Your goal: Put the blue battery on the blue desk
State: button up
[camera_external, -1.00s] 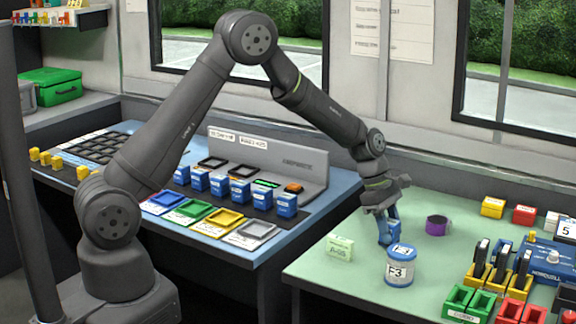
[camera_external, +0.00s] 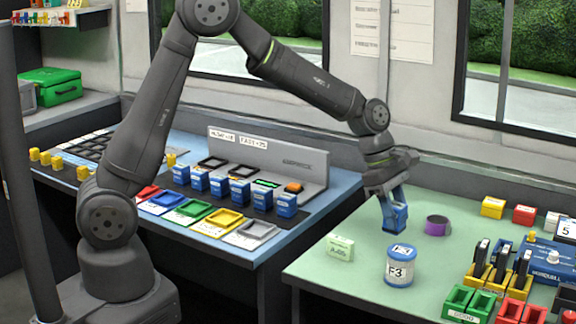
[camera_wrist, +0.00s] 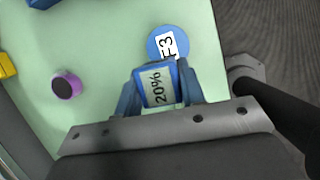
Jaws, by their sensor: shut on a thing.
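My gripper (camera_external: 393,199) is shut on a blue battery (camera_external: 396,218) and holds it above the green desk (camera_external: 340,285). Coloured square trays (camera_external: 191,211) lie in front of that row.
A blue and white F3 can (camera_external: 400,267) stands on the green desk close to the held battery. A purple ring-shaped thing (camera_external: 437,226) and a pale green label block (camera_external: 340,247) are nearby. Coloured holders (camera_external: 497,272) crowd the right side. A grey sloped panel (camera_external: 300,165) backs the blue desk.

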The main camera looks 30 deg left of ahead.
jog(key=w+a+m+g+y, duration=0.1)
jog(key=w+a+m, duration=0.2)
jog(key=w+a, duration=0.45)
jog(key=w+a+m+g, duration=0.1)
jog(key=w+a+m, duration=0.3)
jog(key=a, duration=0.7)
jog(key=w+a+r+m+g+y, duration=0.1)
jog(key=w+a+m, duration=0.15)
jog(key=a, duration=0.85)
jog(key=w+a+m+g+y, duration=0.1)
jog(key=a+m, duration=0.3)
jog(key=a, duration=0.8)
jog(key=w+d+f+n+t+h, duration=0.1)
jog(key=w+d+n, duration=0.1)
jog(key=d, duration=0.5)
jog(key=w+d+n, duration=0.2)
jog(key=d+n, duration=0.1)
jog(key=d, duration=0.5)
jog(key=n+t+h, duration=0.2)
jog(key=n+t, duration=0.3)
jog(key=n, duration=0.9)
send_over(467, 264)
jog(key=f, duration=0.1)
notch_tip(467, 264, down, 10)
jog(key=shift+s+r, duration=0.1)
jog(key=shift+r, duration=0.1)
